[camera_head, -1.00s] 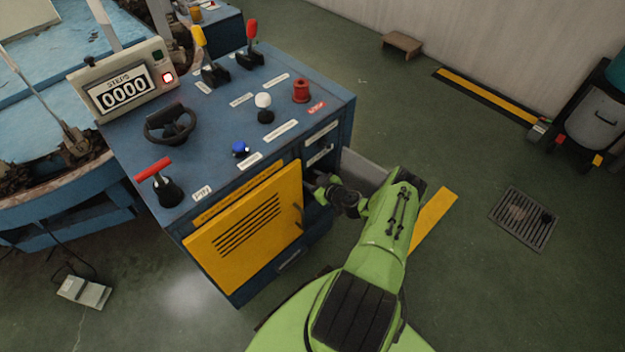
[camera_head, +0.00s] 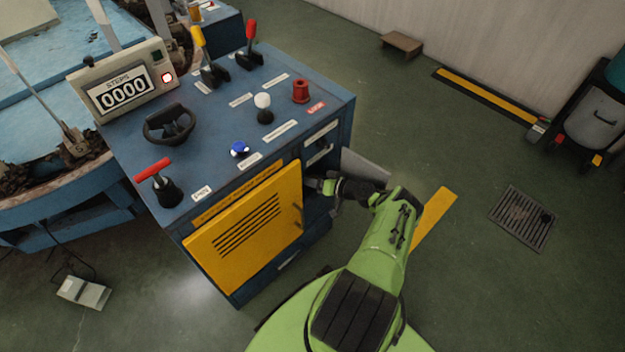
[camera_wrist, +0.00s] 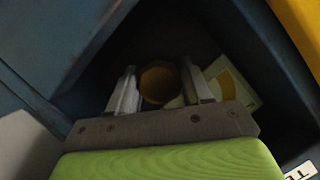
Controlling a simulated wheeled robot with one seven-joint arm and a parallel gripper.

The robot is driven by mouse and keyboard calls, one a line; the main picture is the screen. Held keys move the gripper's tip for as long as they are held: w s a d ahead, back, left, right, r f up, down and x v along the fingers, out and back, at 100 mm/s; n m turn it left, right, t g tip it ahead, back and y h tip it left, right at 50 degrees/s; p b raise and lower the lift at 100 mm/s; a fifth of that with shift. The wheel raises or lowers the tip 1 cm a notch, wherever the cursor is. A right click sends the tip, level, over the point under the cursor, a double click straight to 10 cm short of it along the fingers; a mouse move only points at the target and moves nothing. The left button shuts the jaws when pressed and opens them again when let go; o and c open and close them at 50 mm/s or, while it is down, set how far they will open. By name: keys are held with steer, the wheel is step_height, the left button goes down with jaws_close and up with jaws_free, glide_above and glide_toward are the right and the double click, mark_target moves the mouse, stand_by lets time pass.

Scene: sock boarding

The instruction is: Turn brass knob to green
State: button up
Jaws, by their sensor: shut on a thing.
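The brass knob (camera_wrist: 158,84) shows as a dull gold round piece inside a dark recess in the wrist view. My gripper (camera_wrist: 160,88) has one finger on each side of it and is shut on it. I cannot read where the knob points. In the head view my gripper (camera_head: 318,184) reaches into the blue cabinet (camera_head: 318,232) beside the open yellow door, and the knob is hidden there.
The yellow door (camera_head: 245,225) stands left of my arm. A grey panel (camera_head: 366,168) stands out right of the opening. The cabinet top holds a counter reading 0000 (camera_head: 124,92), a wheel (camera_head: 170,122), levers and a red knob (camera_head: 301,91). The floor to the right is mostly clear.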

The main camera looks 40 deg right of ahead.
steer(key=shift+d+m+y, duration=0.1)
steer(key=shift+m+y, duration=0.2)
steer(key=shift+m, duration=0.2)
stand_by(0.3)
steer(key=o, duration=1)
